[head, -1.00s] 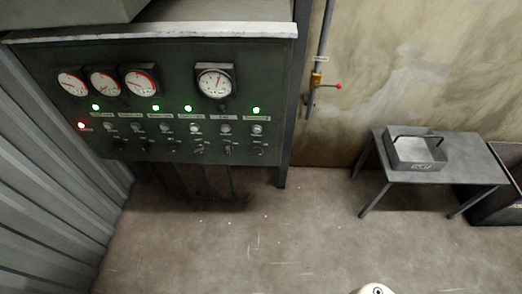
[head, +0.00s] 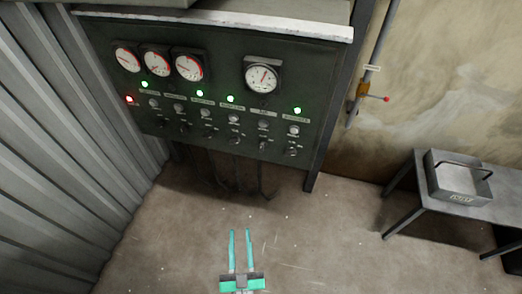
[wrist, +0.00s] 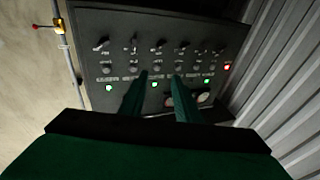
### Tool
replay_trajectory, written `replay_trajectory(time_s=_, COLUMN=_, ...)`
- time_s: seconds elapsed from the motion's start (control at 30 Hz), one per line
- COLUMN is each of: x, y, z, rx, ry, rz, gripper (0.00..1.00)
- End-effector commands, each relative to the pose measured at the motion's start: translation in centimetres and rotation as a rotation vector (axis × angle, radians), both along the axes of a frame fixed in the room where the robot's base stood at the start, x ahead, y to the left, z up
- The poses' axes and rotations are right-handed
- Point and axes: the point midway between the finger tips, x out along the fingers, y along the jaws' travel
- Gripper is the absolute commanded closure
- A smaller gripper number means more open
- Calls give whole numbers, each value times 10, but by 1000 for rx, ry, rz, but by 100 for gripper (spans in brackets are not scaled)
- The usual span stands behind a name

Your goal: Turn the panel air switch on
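The dark green control panel (head: 215,140) hangs at the upper left in the head view. It carries a bottom row of several small dark rotary switches (head: 263,144) with round knobs and labels above. The labels are too small to read, so I cannot tell for sure which switch is air. The panel shows upside down in the wrist view (wrist: 230,40), with the switches (wrist: 133,45) along its top. My gripper (head: 240,231) is open and empty, below and in front of the panel. Its two fingers (wrist: 160,76) point towards the panel, apart from it.
Gauges (head: 261,77), several green lamps (head: 297,110) and one red lamp (head: 129,99) sit on the panel. A corrugated wall (head: 60,140) stands close at left.

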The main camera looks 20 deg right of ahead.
Motion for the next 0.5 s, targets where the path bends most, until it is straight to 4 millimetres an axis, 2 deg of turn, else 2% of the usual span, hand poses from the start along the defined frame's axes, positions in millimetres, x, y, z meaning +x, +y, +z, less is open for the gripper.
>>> replay_trajectory(time_s=0.03, x=20, y=-8, z=-1, rx=-6, ry=-31, rz=-27, gripper=70)
replay_trajectory(time_s=0.3, x=114, y=-55, z=0, rx=-47, ry=-143, rz=-192, gripper=70)
replay_trajectory(time_s=0.5, x=165, y=-87, z=8, rx=-74, ry=-188, rz=-296, gripper=70)
